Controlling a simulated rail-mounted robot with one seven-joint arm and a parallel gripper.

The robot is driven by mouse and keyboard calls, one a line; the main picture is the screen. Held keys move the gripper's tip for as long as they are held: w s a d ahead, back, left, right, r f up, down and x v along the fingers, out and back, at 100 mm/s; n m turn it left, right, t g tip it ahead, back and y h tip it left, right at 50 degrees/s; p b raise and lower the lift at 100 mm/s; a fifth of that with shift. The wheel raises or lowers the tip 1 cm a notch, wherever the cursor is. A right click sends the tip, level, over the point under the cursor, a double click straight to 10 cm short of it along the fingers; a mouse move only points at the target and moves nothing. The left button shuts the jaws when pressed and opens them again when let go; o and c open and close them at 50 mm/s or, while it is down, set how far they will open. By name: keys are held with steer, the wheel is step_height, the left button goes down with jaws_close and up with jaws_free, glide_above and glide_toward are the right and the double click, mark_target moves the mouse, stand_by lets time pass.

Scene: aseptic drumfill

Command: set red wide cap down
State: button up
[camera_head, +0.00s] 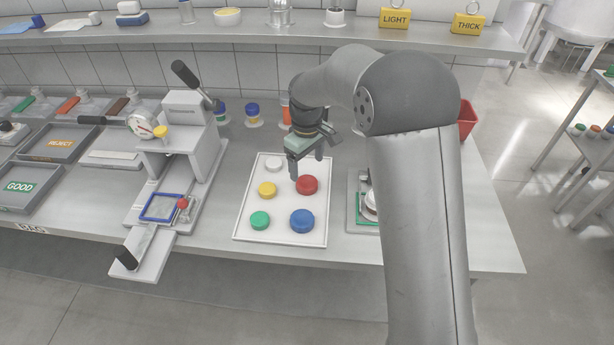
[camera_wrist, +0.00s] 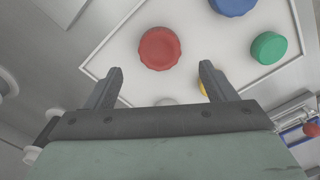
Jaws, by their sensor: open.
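The red wide cap (camera_head: 307,185) sits on the white tray (camera_head: 241,222), at its right side in the head view. In the wrist view the red cap (camera_wrist: 159,48) lies beyond my fingertips, between their lines, with nothing gripping it. My gripper (camera_head: 307,170) is above the tray, close to the red cap; its two fingers (camera_wrist: 160,70) are apart and empty. The exact height of the fingers over the cap is hard to tell.
The tray also holds a blue cap (camera_head: 302,221), a green cap (camera_head: 260,220), a yellow cap (camera_head: 267,190) and a white cap (camera_head: 274,163). A grey press-like device (camera_head: 190,135) stands left of the tray. A green-and-white fixture (camera_head: 361,208) stands right, partly behind my arm.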

mark_target(307, 182)
step_height(307, 182, up, 5)
steer(key=s+d+r+m, duration=0.2)
steer(key=s+d, duration=0.4)
steer(key=s, duration=0.1)
steer(key=s+d+r+m, duration=0.3)
steer(key=s+d, duration=0.2)
steer(key=s, duration=0.1)
steer(key=s+d+f+m, duration=0.2)
steer(key=s+d, duration=0.1)
steer(key=s, duration=0.6)
steer(key=s+d+f+m, duration=0.2)
steer(key=s+d+m, duration=0.1)
steer(key=s, duration=0.5)
steer(key=shift+s+d+t, duration=0.3)
steer(key=shift+s+d, duration=0.1)
steer(key=shift+d, duration=0.05)
